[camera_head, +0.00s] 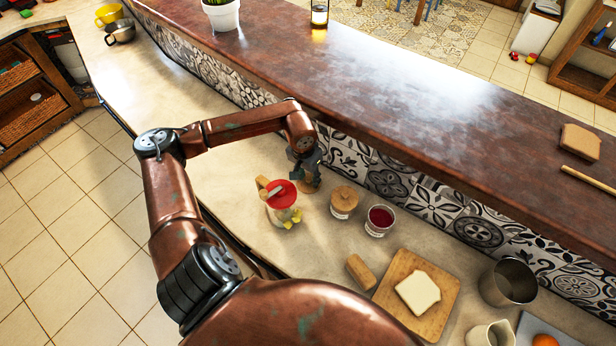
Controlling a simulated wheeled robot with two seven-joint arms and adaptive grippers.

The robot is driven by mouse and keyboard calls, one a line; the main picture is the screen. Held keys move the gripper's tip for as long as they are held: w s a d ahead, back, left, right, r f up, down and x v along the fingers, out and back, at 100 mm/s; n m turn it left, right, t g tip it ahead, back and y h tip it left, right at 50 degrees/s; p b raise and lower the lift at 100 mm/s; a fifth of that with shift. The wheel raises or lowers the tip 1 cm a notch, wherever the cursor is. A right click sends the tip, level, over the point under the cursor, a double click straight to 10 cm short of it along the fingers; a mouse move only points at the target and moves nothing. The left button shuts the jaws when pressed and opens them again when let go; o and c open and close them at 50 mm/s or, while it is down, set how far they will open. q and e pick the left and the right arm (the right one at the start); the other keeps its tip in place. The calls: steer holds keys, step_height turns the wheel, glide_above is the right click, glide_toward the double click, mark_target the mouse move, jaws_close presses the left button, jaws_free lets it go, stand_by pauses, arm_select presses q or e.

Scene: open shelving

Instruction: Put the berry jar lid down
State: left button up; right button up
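My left gripper (306,168) is low over the pale counter, close to the tiled wall. A round wooden lid (310,185) shows at its fingertips, partly hidden by them; the gripper looks shut on it. I cannot tell whether the lid touches the counter. The berry jar (380,221) stands open to the right, with dark red filling showing. Another jar with a wooden lid (344,198) stands between the gripper and the berry jar. My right gripper is not in view.
A red-topped container with yellow pieces (283,200) stands just left of the gripper. A cutting board (440,312) with bread (418,292), a wooden block (361,272) and a metal cup (508,283) are at right. The raised brown ledge (400,90) runs behind.

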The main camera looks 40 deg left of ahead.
mark_target(306, 187)
arm_select(q)
step_height(306, 187, up, 12)
steer(key=s, duration=0.1)
steer(key=shift+s, duration=0.4)
steer(key=shift+d, duration=0.1)
